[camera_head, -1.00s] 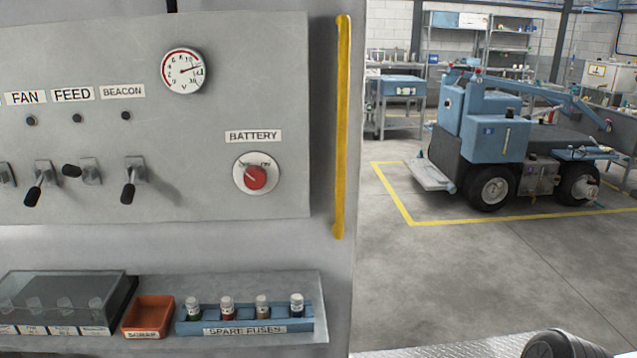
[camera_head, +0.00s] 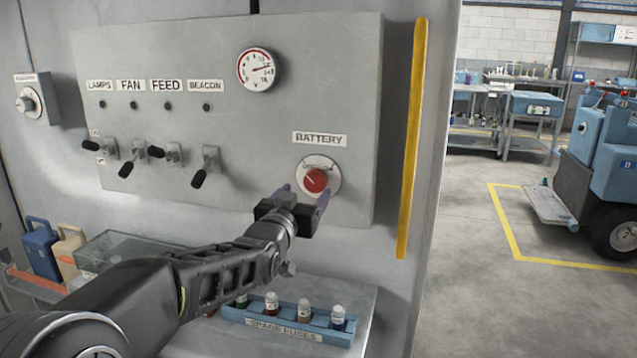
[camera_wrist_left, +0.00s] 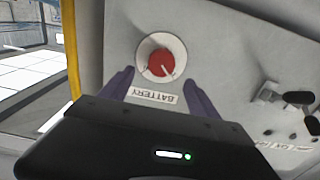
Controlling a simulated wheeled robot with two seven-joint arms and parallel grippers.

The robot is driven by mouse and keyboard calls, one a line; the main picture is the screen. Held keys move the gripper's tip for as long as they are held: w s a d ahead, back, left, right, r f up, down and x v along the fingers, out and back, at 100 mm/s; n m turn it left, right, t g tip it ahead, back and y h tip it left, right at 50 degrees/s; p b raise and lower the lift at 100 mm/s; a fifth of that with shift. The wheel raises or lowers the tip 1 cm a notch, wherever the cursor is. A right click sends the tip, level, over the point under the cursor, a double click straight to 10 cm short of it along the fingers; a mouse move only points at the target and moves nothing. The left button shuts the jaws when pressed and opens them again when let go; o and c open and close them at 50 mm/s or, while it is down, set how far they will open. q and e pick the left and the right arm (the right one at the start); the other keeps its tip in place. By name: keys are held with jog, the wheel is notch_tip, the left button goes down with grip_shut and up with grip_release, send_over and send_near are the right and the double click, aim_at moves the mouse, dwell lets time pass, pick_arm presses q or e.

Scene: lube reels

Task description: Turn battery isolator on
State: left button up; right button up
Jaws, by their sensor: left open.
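The battery isolator is a red knob (camera_head: 316,180) on a round pale plate, under the BATTERY label (camera_head: 320,139) at the lower right of the grey panel. In the left wrist view the red knob (camera_wrist_left: 161,62) shows upside down, beyond and between the fingers. My left gripper (camera_head: 305,192) is open, its two purple fingers spread toward the panel just below and in front of the knob. A gap to the knob seems to remain; contact is not visible. My right gripper is not in view.
Toggle switches (camera_head: 206,167) stick out of the panel to the left. A voltage gauge (camera_head: 257,70) sits above. Below is a shelf with a blue spare fuses rack (camera_head: 285,324). A yellow strip (camera_head: 412,140) marks the panel's right side.

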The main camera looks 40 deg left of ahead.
aim_at(314, 182)
pick_arm(q)
jog(key=p+x, duration=0.2)
jog(key=x, duration=0.4)
jog(key=shift+w+a, duration=0.4)
jog(key=shift+w, duration=0.3)
jog(key=c, duration=1.4)
jog(key=shift+o, duration=0.2)
